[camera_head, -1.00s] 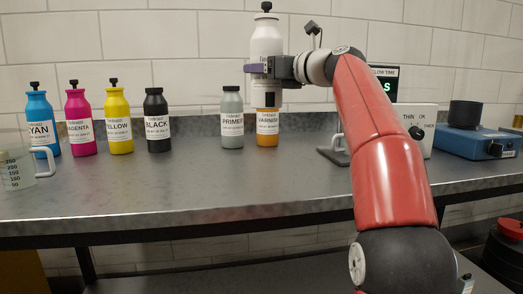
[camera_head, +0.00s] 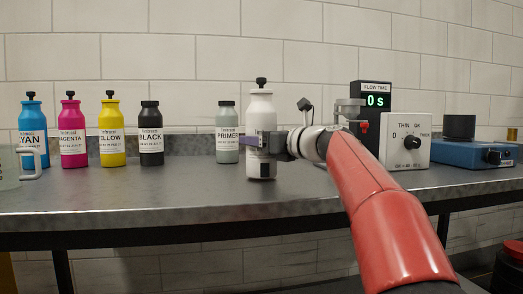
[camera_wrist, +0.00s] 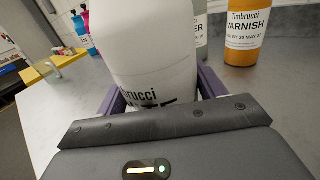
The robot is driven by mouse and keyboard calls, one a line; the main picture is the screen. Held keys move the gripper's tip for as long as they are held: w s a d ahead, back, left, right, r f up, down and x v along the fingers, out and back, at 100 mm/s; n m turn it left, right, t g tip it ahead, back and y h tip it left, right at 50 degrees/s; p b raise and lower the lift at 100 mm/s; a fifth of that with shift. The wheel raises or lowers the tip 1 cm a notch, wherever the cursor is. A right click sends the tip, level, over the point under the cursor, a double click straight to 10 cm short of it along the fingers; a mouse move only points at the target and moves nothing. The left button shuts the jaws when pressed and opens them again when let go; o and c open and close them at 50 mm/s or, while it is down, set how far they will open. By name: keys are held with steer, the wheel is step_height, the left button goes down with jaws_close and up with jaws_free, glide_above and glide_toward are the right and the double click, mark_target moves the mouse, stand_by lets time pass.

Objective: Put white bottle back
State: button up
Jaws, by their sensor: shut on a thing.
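The white bottle (camera_head: 262,112) stands upright with a black cap in the head view, in front of the row of bottles. My gripper (camera_head: 256,142) is shut on its body from the right. Its base looks at or just above the table; I cannot tell if it touches. In the wrist view the white bottle (camera_wrist: 150,60) sits between the purple fingers of my gripper (camera_wrist: 162,92), its label partly hidden. The orange varnish bottle (camera_wrist: 246,40) stands behind and to the right there; in the head view the white bottle hides it.
Cyan (camera_head: 32,130), magenta (camera_head: 72,135), yellow (camera_head: 111,135), black (camera_head: 150,137) and primer (camera_head: 227,138) bottles stand along the back of the metal table (camera_head: 130,195). A flow-time device (camera_head: 408,142) and a blue machine (camera_head: 470,155) stand at the right.

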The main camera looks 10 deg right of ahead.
steer(key=shift+f, duration=0.15)
steer(key=o, duration=1.8)
steer(key=shift+f, duration=0.1)
steer(key=v, duration=1.2)
